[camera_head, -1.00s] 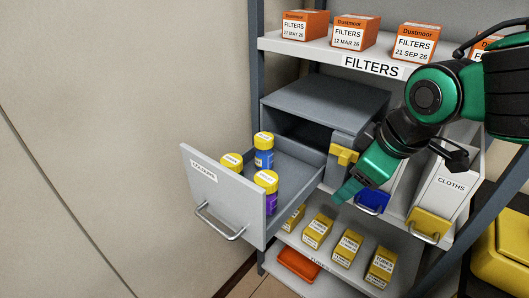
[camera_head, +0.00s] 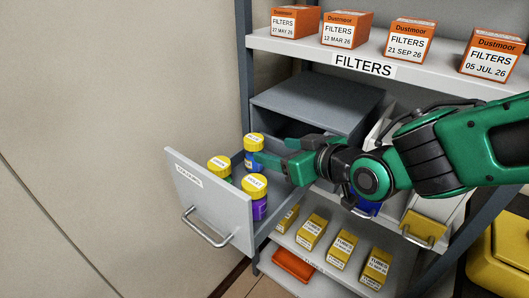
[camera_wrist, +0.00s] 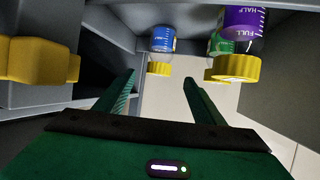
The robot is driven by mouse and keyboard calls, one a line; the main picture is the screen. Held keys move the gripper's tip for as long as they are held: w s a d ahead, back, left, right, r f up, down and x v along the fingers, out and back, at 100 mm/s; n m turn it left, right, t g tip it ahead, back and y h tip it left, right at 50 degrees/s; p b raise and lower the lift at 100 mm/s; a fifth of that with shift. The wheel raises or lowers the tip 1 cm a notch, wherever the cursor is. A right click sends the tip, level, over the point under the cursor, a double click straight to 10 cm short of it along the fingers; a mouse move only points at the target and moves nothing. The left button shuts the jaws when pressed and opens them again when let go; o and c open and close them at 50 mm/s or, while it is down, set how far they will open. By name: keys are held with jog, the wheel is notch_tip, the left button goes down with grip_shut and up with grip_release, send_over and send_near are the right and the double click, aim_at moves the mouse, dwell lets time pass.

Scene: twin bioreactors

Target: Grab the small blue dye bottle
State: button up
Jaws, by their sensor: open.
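The small blue dye bottle (camera_head: 249,159) with a yellow cap stands in the open grey drawer (camera_head: 214,207), at its back. In the wrist view the blue bottle (camera_wrist: 162,40) appears upside down, ahead of the fingertips and roughly in line with the gap between them. My gripper (camera_head: 274,153) is open and empty, just right of the bottle in the head view. One finger partly overlaps the bottle there; I cannot tell whether it touches. The wrist view shows my gripper's two fingers (camera_wrist: 160,80) spread apart with nothing between them.
A purple bottle (camera_head: 256,207) and a green bottle (camera_head: 221,177), both yellow-capped, stand near the drawer front. In the wrist view the purple bottle (camera_wrist: 243,22) is close to the right finger. The upper shelf (camera_head: 300,48) holds orange filter boxes. Yellow boxes (camera_head: 311,231) stand below.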

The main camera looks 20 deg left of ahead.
aim_at(260, 143)
jog(key=shift+r+x, duration=0.2)
jog(key=shift+x, duration=2.55)
jog(key=shift+r+x, duration=0.25)
jog(key=shift+x, duration=2.5)
jog(key=shift+w+a, duration=0.1)
jog(key=shift+w, duration=0.05)
jog(key=c, duration=1.3)
